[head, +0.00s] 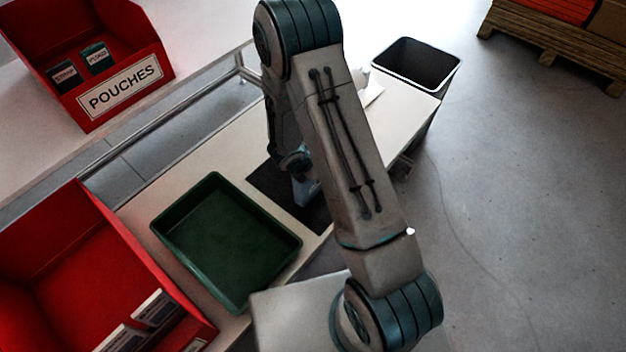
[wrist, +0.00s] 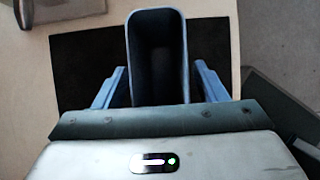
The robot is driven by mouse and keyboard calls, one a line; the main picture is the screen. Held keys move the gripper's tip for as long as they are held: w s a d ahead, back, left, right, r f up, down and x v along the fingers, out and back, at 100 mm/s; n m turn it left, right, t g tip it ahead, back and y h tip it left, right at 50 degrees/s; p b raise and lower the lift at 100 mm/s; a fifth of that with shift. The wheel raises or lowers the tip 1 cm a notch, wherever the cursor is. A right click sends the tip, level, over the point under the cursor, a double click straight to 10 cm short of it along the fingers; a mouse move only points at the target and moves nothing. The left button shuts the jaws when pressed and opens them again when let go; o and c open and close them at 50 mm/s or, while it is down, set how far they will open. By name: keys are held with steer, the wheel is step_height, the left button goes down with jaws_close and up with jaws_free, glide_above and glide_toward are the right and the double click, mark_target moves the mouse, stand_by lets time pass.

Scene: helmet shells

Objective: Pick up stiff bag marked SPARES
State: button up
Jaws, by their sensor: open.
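A blue-grey, open-topped stiff bag (wrist: 157,50) stands on a black mat (wrist: 85,65) in the wrist view. I look down into its dark, empty-looking inside; no SPARES marking shows. My gripper (wrist: 158,78) is open, with one blue finger on either side of the bag. Gaps show between the fingers and the bag's walls. In the head view my arm hides most of this spot. A small bluish shape (head: 305,190) shows beside the arm over the black mat (head: 265,187); I cannot tell whether it is bag or finger.
A green tray (head: 228,240) lies left of the mat on the pale table. Red bins stand at left, one labelled POUCHES (head: 125,85) with two dark pouches, the other (head: 60,260) nearer with boxes. A dark open bin (head: 418,62) stands beyond the table. A pallet (head: 555,45) is far right.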

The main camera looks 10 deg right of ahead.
steer(key=shift+f+b, duration=0.2)
steer(key=shift+b, duration=0.25)
stand_by(0.3)
steer(key=c, duration=1.1)
